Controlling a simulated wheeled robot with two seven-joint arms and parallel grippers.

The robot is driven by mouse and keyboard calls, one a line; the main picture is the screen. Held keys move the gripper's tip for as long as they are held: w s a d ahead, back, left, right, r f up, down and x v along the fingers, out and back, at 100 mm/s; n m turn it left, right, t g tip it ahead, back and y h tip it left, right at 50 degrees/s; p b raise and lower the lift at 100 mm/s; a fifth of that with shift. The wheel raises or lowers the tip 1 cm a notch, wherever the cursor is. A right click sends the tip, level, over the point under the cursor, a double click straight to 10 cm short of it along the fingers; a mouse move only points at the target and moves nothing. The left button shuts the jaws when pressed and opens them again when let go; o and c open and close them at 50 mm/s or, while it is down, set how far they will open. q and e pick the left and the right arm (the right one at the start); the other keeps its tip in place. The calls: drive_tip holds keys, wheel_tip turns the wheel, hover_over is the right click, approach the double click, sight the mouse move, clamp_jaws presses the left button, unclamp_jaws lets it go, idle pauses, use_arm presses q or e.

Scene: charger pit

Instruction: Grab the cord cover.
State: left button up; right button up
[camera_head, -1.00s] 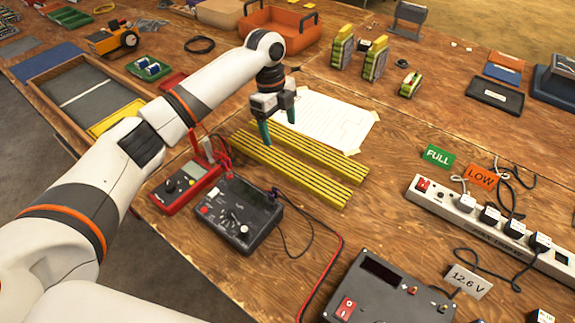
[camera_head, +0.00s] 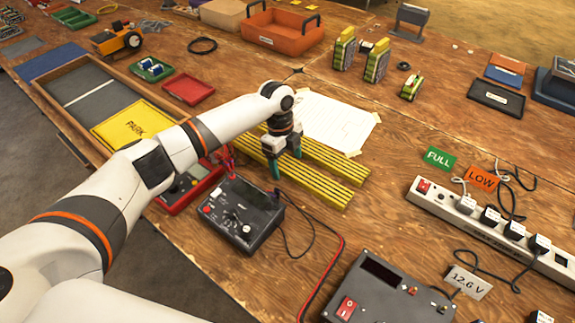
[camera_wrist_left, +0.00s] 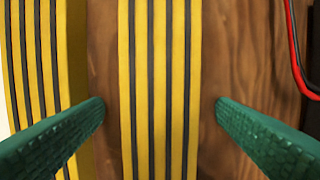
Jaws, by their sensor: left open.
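Two long yellow cord covers with black grooves lie side by side on the wooden table in the head view. The near cord cover (camera_head: 326,190) lies toward the black meter box, and the far cord cover (camera_head: 338,166) lies beside the white paper sheet. My left gripper (camera_head: 286,168) points down over the near cover, its green fingers open. In the left wrist view the near cover (camera_wrist_left: 160,60) runs between the open fingers (camera_wrist_left: 160,106), with a gap on both sides. The far cover (camera_wrist_left: 45,60) is left of it. My right gripper is not in view.
A white taped sheet (camera_head: 338,122) lies behind the covers. A black meter box (camera_head: 240,214) and a red multimeter (camera_head: 184,190) stand in front, with a red cable (camera_head: 335,255) nearby. A power strip (camera_head: 480,225) is at right. Bare table lies right of the covers.

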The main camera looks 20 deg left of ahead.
use_arm(q)
drive_tip(key=shift+r, duration=0.1)
drive_tip(key=c, duration=1.5)
